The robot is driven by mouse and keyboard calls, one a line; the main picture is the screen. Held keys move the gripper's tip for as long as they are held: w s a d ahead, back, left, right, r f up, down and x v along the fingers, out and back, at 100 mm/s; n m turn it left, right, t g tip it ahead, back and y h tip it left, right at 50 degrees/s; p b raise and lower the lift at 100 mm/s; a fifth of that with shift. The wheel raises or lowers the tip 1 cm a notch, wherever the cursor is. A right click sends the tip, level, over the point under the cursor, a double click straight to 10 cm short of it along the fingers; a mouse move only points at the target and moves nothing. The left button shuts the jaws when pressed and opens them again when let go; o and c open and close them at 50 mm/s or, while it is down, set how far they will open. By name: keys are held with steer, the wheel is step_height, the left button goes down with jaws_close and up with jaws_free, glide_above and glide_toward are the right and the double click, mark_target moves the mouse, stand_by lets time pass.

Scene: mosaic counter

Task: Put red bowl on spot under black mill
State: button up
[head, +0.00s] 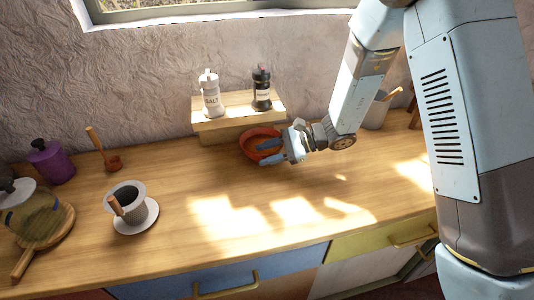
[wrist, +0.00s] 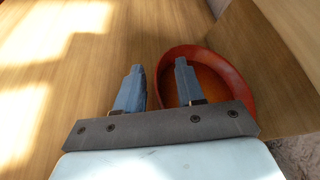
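The red bowl (head: 252,141) sits upright on the wooden counter, just in front of and below the right part of a small wooden shelf. The black mill (head: 261,90) stands on that shelf, above and behind the bowl. My gripper (head: 261,154) is low at the bowl's near side, with its fingers apart. In the wrist view, the open gripper (wrist: 159,64) has its right finger over the bowl (wrist: 228,84) and its left finger outside, so the rim lies between them. The gripper hides the bowl's near part. I cannot tell whether a finger touches it.
The wooden shelf (head: 225,118) also holds a white salt mill (head: 210,95) at left. The counter's middle is clear.

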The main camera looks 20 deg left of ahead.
steer(key=v, duration=1.2)
steer(key=s+d+r+n+t+h, duration=0.2)
steer(key=d+r, duration=0.5)
steer(key=d, duration=0.4)
steer(key=s+d+r+n+t+h, duration=0.3)
steer(key=s+d+r+t+h, duration=0.2)
steer(key=d, duration=0.6)
steer(key=s+d+r+n+t+h, duration=0.2)
steer(key=s+d+r+t+h, duration=0.2)
steer(key=s+d+r, duration=0.4)
steer(key=shift+s+d+r+h, duration=0.4)
steer(key=shift+d+r+h, duration=0.55)
steer(key=shift+d, duration=1.15)
